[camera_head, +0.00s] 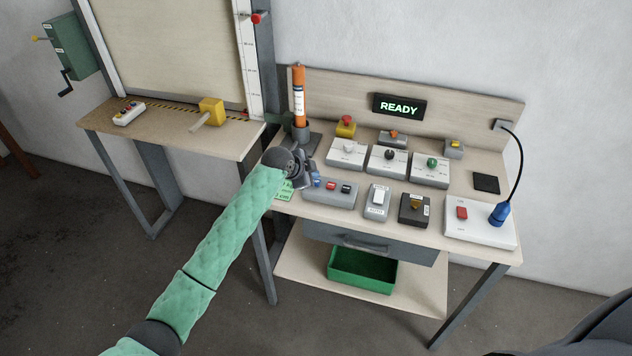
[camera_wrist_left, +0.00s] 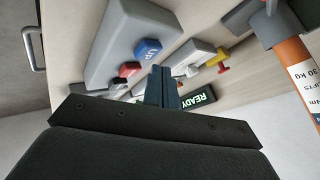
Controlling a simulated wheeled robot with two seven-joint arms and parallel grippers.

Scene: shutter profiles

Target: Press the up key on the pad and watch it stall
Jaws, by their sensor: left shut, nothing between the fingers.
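The grey key pad (camera_head: 322,197) lies on the right bench near its front left; it also shows in the left wrist view (camera_wrist_left: 112,45). Its blue key, marked UP (camera_wrist_left: 148,48), shows at the pad's left end in the head view (camera_head: 316,179). A red key (camera_wrist_left: 128,69) sits beside it. My left gripper (camera_head: 307,182) is shut and empty, its fingertips close to the blue key. In the left wrist view the fingertips (camera_wrist_left: 160,72) appear just beside that key; I cannot tell whether they touch it. My right gripper is not in view.
A display (camera_head: 399,107) on the backboard reads READY. An orange cylinder (camera_head: 299,85) stands behind my left gripper. The shutter panel (camera_head: 165,40) rises at left. A green bin (camera_head: 362,272) sits below.

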